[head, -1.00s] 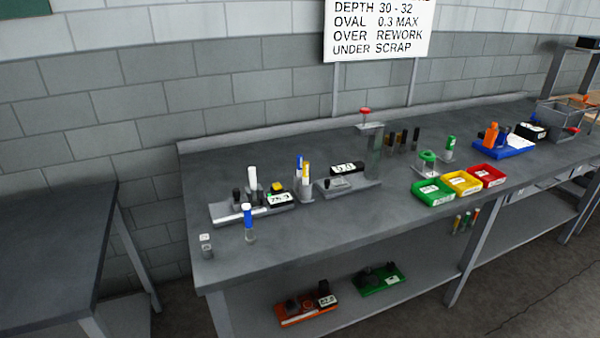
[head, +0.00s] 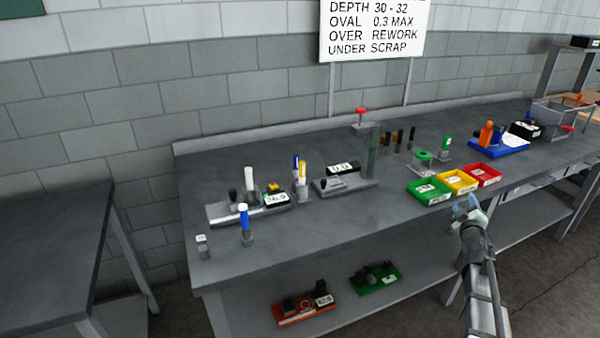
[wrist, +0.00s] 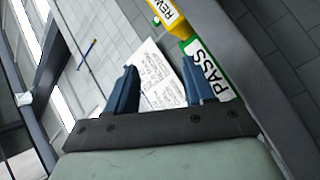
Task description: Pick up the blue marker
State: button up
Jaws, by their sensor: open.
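A blue-and-white marker (head: 295,163) stands upright beside an orange-and-white one (head: 303,170) in a small grey cup (head: 302,193) near the middle of the bench. Another upright blue-topped item (head: 243,215) stands in a small holder nearer the front left; I cannot tell which blue item is the marker meant. My gripper (head: 468,208) is at the bench's front edge, by the coloured bins, far right of both. In the wrist view my gripper (wrist: 160,90) is open, with nothing between its blue fingers. A thin blue stick (wrist: 87,53) shows farther off.
Green (head: 430,192), yellow (head: 458,182) and red (head: 483,176) bins stand near my gripper. A printed sheet (wrist: 160,75) lies beyond my fingers. The bench front between cup and bins is clear.

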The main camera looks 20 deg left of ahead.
jog(key=w+a+r+n+t+y, duration=0.1)
jog(key=w+a+r+y, duration=0.15)
jog(key=r, duration=0.55)
jog(key=w+a+r+n+y, duration=0.1)
jog(key=a+r+n+y, duration=0.1)
jog(key=a+r, duration=0.35)
jog(key=w+a+r+n+t+y, duration=0.1)
jog(key=w+a+r+y, duration=0.1)
jog(key=r, duration=0.7)
jog(key=w+a+r+m+g+h, duration=0.1)
jog(key=w+a+r+m+h, duration=0.15)
jog(key=a+r+m, duration=0.45)
jog(key=w+a+r+m+h, duration=0.2)
jog(key=a+r+m+h, duration=0.1)
jog(key=a, duration=0.8)
jog(key=a+m+g+h, duration=0.2)
jog(key=a+m+g, duration=0.1)
jog(key=a+m, duration=0.55)
jog(key=m+g+h, duration=0.1)
jog(key=m+g, duration=1.5)
jog(key=g, duration=0.1)
send_over(296, 163)
jog(key=f, duration=0.8)
jog(key=w+f, duration=0.1)
jog(key=f, duration=0.4)
jog(key=shift+a, duration=0.35)
notch_tip(296, 163, down, 13)
jog(key=shift+d+r, duration=0.1)
grip_shut()
